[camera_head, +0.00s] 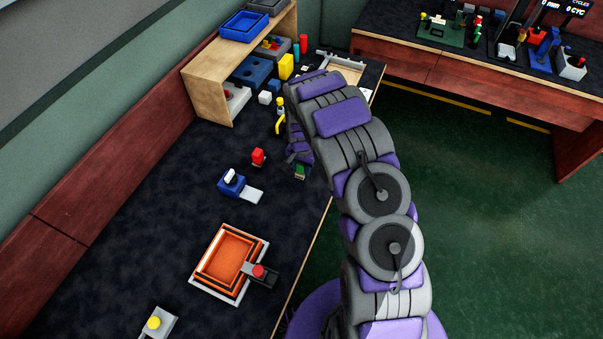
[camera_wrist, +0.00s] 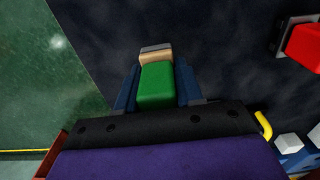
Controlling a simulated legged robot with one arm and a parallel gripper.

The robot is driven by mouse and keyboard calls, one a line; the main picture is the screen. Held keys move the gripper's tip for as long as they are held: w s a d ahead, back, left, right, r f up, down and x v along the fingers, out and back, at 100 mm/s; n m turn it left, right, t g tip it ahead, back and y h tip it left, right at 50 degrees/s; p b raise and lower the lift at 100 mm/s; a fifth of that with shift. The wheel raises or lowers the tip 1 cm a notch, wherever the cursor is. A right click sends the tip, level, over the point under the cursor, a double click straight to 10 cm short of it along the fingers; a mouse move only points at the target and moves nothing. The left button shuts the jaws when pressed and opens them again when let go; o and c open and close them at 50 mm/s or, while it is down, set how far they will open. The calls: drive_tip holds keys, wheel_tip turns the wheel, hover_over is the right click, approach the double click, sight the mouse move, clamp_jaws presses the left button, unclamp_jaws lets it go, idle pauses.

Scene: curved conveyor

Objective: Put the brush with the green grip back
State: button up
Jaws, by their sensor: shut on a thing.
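The brush with the green grip (camera_wrist: 156,82) is between the jaws of my gripper (camera_wrist: 157,88) in the wrist view. Its tan and grey end points away from my gripper, over the dark worktop. The green grip also shows in the head view (camera_head: 301,171), just below my gripper (camera_head: 299,163), near the worktop's right edge. My gripper is shut on the green grip. I cannot tell whether the brush touches the worktop.
A red block (camera_head: 258,156) and a blue fixture (camera_head: 231,182) stand to the left. An orange tray (camera_head: 231,258) lies nearer. A yellow item (camera_head: 281,124) and a wooden shelf (camera_head: 207,92) are farther back. Dark worktop is bare between these things.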

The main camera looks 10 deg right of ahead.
sight(301, 173)
drive_tip(key=f, duration=0.2)
drive_tip(key=f+b, duration=0.1)
drive_tip(key=shift+w+a+f, duration=0.1)
drive_tip(key=shift+a+f, duration=0.15)
drive_tip(key=shift+f, duration=0.15)
drive_tip(key=shift+d+r, duration=0.15)
drive_tip(key=o, duration=1)
